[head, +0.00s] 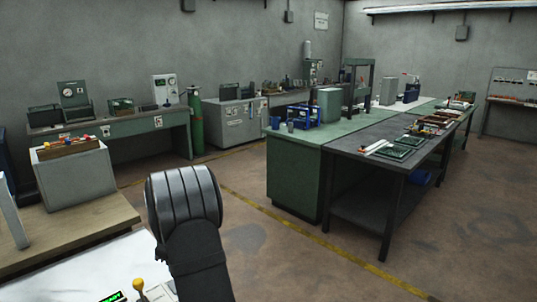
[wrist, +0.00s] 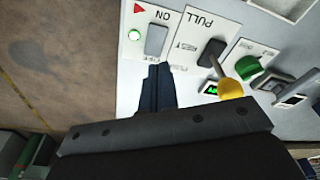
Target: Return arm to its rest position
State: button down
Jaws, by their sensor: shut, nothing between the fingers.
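My gripper (wrist: 157,82) shows in the wrist view with its dark fingers together and nothing between them. It points at a white panel (wrist: 190,65) beside a grey rocker switch (wrist: 156,40) marked ON; I cannot tell whether it touches the panel. In the head view my dark arm rises at the lower middle, and the gripper itself is not visible there. A lever with a yellow knob (wrist: 231,88) stands right of the fingers; its yellow knob also shows in the head view (head: 138,284).
The panel also holds a black pull handle (wrist: 211,52), a green knob (wrist: 248,66) and a lit green display (wrist: 210,89). A grey box (head: 75,180) stands on the wooden bench at left. Workbenches (head: 290,165) stand farther off, with open floor between.

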jog(key=s+r+n+t, duration=0.1)
jog(key=s+r+n, duration=0.2)
jog(key=r+n, duration=0.2)
jog(key=s+a+r+n+t+h, duration=0.1)
jog(key=s+r+n, duration=0.1)
jog(key=r+n, duration=0.4)
jog(key=shift+s+r+t+h, duration=0.3)
jog(key=shift+s+r+t, duration=0.1)
jog(key=shift+r, duration=0.85)
jog(key=c, duration=2.1)
grip_release()
jog(key=shift+a, duration=0.1)
